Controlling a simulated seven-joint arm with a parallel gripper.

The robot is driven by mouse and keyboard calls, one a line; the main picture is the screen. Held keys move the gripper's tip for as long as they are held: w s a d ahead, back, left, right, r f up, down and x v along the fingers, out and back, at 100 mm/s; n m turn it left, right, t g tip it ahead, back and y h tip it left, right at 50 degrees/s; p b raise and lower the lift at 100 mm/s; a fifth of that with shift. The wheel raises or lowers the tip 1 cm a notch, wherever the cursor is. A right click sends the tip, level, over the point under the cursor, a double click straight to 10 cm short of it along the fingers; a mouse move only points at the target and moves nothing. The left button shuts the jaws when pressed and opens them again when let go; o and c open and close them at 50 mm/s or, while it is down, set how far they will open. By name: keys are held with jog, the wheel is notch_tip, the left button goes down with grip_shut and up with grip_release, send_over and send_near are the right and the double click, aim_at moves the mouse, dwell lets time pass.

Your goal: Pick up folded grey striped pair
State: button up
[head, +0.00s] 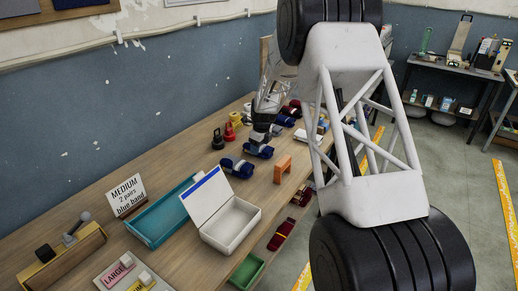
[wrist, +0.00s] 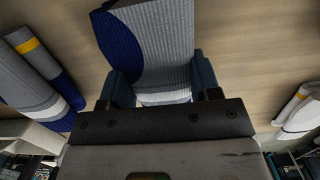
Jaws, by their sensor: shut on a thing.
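The folded grey striped pair (wrist: 155,40), ribbed grey with a dark blue part on its left, fills the upper middle of the wrist view. My gripper (wrist: 162,78) is shut on it, one dark finger at each side. In the head view my gripper (head: 260,142) points down at the table's middle, with the pair (head: 259,152) showing blue beneath it. The fingers and wrist hide much of the pair there. I cannot tell whether it touches the table.
Another blue-grey pair (head: 237,168) lies just left on the wooden table (head: 165,165). An orange stand (head: 283,169) is to the right. An open white box (head: 232,222), a teal tray (head: 160,222) and a MEDIUM sign (head: 126,194) stand nearer.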

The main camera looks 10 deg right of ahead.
notch_tip(320, 180, up, 10)
jog(key=shift+f, duration=0.15)
dwell(0.4)
dwell(0.3)
jog(key=shift+s+a, duration=0.1)
jog(key=shift+s, duration=0.05)
dwell(0.4)
jog(key=s+a+r+n+g, duration=0.1)
jog(key=s+a+r+n, duration=0.2)
jog(key=s+n, duration=0.6)
jog(key=s+a+r+n+g+h, duration=0.1)
jog(key=s+a+r+n, duration=0.2)
jog(key=s+n, duration=0.6)
jog(key=s+a+r+n, duration=0.3)
jog(key=s+n, duration=0.3)
jog(key=n, duration=0.6)
jog(key=s+a+f+n+t, duration=0.1)
jog(key=s+a+f+n, duration=0.2)
jog(key=n, duration=0.9)
jog(key=s+a+f+n+t+h, duration=0.1)
jog(key=s+a+f+n, duration=0.3)
jog(key=s+n, duration=0.6)
jog(key=shift+f+n, duration=0.65)
jog(key=shift+n, duration=0.35)
